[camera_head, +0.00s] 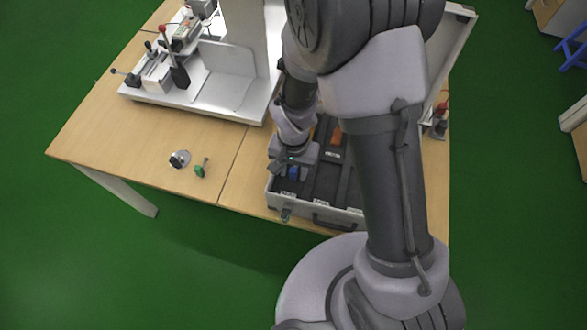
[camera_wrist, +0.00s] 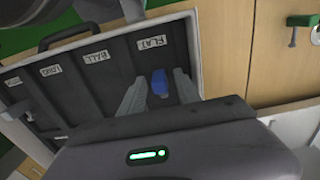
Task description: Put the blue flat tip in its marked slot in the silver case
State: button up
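The blue flat tip (camera_wrist: 159,82) is in the case's compartment beside the "FLAT" label (camera_wrist: 153,42). It also shows as a small blue patch in the head view (camera_head: 293,172). The silver case (camera_head: 276,207) lies open on the table, with dark compartments inside. My gripper (camera_wrist: 159,74) reaches down into the FLAT compartment. Its fingers stand on either side of the blue tip, with a visible gap on each side, so it looks open. The tip's lower end is hidden behind my gripper's body.
Other compartments carry labels, including "BALL" (camera_wrist: 95,57). An orange piece (camera_head: 336,136) lies deeper in the case. A green-headed piece (camera_head: 199,171) and a round grey disc (camera_head: 183,158) sit on the table to the left. A white fixture (camera_head: 225,75) stands behind them.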

jog(key=shift+r, duration=0.1)
notch_tip(320, 180, up, 12)
jog(key=p, duration=0.5)
notch_tip(320, 180, up, 7)
jog(key=t, duration=0.1)
send_over(294, 170)
jog(key=d, duration=0.2)
jog(key=s+d+r+t+y, duration=0.1)
jog(key=s+d+r+t, duration=0.1)
jog(key=s+r, duration=0.3)
jog(key=s+d+r+t+y, duration=0.1)
jog(key=s+d+r+t, duration=0.1)
jog(key=s+r, duration=0.4)
notch_tip(294, 170, up, 5)
jog(key=shift+s+d+f+t, duration=0.15)
jog(key=shift+d+t, duration=0.15)
jog(key=shift+t, duration=0.1)
jog(key=shift+f+b, duration=0.1)
jog(key=shift+b, duration=0.2)
